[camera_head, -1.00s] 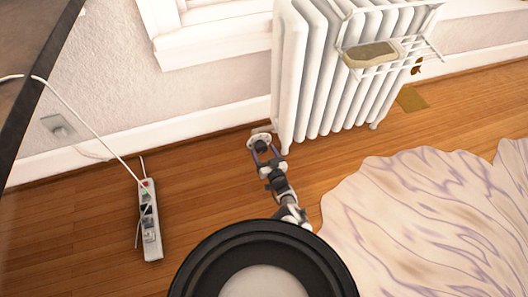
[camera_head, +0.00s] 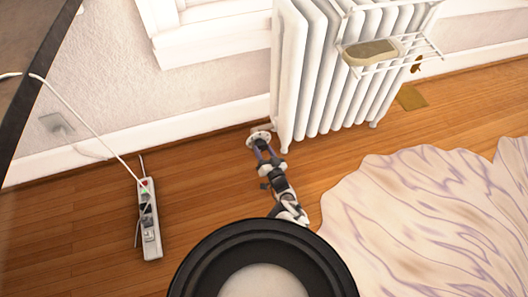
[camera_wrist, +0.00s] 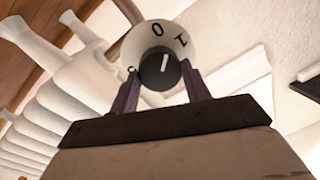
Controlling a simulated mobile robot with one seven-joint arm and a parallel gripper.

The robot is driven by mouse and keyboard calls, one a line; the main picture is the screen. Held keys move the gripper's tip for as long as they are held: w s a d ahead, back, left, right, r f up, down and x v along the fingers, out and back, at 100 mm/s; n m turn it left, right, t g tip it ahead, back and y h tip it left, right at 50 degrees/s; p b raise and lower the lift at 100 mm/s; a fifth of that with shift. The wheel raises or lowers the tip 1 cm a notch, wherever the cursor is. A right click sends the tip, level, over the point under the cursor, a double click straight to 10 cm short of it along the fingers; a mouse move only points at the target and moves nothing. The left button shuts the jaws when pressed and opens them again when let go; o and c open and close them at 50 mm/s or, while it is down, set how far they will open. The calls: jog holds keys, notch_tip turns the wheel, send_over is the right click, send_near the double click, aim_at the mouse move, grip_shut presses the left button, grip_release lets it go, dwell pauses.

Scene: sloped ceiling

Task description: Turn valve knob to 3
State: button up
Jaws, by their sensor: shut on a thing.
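The valve knob is a black cap (camera_wrist: 160,69) with a white pointer line, in front of a white dial plate (camera_wrist: 136,42). The digits 0 and 1 are readable on the dial; the pointer line aims up, between them, in the wrist view. Other marks are cut off or hidden. My gripper (camera_wrist: 161,76) is shut on the knob, with one dark finger on each side. In the head view the dial (camera_head: 258,133) is at the radiator's lower left corner, and my gripper (camera_head: 264,148) reaches it from below.
The white radiator (camera_head: 325,80) stands right of the valve, with a rack and a tray (camera_head: 371,53) hung on it. A power strip (camera_head: 149,220) with a cable lies on the wooden floor at left. A pale rug (camera_head: 420,220) covers the right.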

jog(key=m, duration=0.7)
jog(key=shift+m+t+b, duration=0.35)
jog(key=shift+m+t, duration=0.05)
jog(key=m+h, duration=0.1)
jog(key=m, duration=0.5)
jog(key=shift+a+m, duration=0.1)
jog(key=shift+m, duration=0.3)
jog(key=m+h, duration=0.1)
jog(key=m, duration=0.6)
jog(key=shift+a, duration=0.1)
jog(key=m+p, duration=0.1)
jog(key=m, duration=0.6)
jog(key=shift+h, duration=0.4)
jog(key=o, duration=1)
